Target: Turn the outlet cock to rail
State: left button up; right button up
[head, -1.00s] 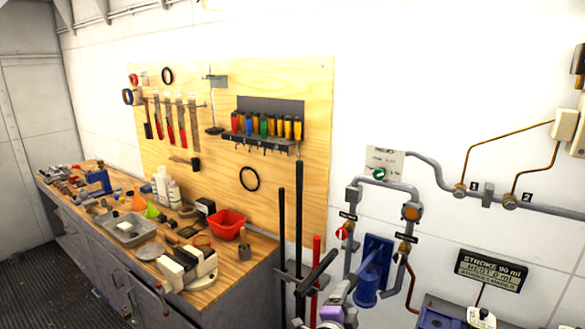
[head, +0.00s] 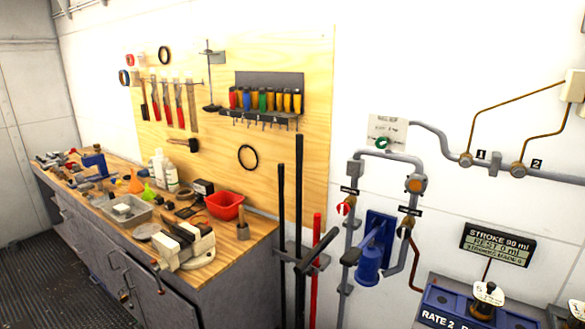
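Grey pipework with several cocks is on the white wall at right. A red-handled cock (head: 346,206) sits on its left upright pipe, under a small dark label. A brass cock (head: 406,226) sits on the right upright pipe, by another label. A green round fitting (head: 382,143) is at the top by a white placard (head: 388,128). The labels are too small to read, so I cannot tell which is the outlet cock. From the top, a pipe leads to a rail (head: 555,177) with brass fittings 1 (head: 466,159) and 2 (head: 517,169). Neither gripper is in view.
A blue hand pump (head: 370,258) with a dark lever (head: 318,250) projects below the cocks. Upright bars stand left of it. A cluttered workbench (head: 225,262) is at left.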

aim_at(403, 232)
jog(key=z, duration=1.45)
jog(key=i, duration=0.5)
jog(key=u, duration=0.15)
